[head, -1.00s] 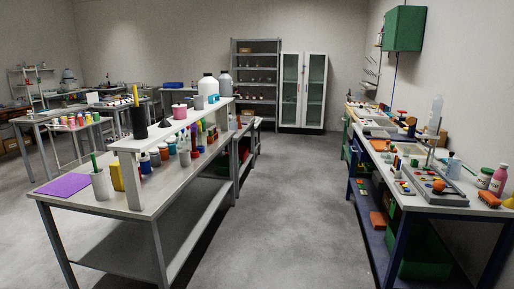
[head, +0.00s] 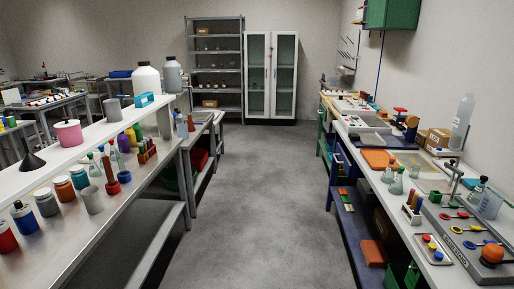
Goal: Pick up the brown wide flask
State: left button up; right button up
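I cannot pick out a brown wide flask with certainty in the head view. Clear conical flasks (head: 396,183) stand on the right bench, and none of them looks brown. Small items sit on the grey shelving rack (head: 214,68) at the back, too small to identify. The white cabinet (head: 271,75) beside it has glass doors that look shut, with unclear contents. Neither of my grippers is in view.
A left bench (head: 85,245) carries jars, bottles and a raised white shelf (head: 100,128). A right bench (head: 405,215) holds trays, flasks and tools. The grey floor (head: 255,215) between them is clear up to the cabinet.

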aim_at(191, 127)
jog(key=i, duration=2.45)
jog(key=i+u, duration=0.1)
jog(key=i, duration=0.7)
jog(key=i+l+u, duration=0.15)
jog(key=i, duration=0.65)
jog(key=i+l+u, duration=0.1)
jog(key=i, duration=0.7)
jog(key=i+u, duration=0.1)
jog(key=i, duration=1.55)
jog(key=i+u, duration=0.5)
jog(key=i+l+u, duration=0.2)
jog(key=i+u, duration=0.55)
jog(key=u, duration=0.3)
jog(key=j+u, duration=0.25)
jog(key=u, duration=0.25)
jog(key=j+u, duration=0.25)
jog(key=u, duration=0.25)
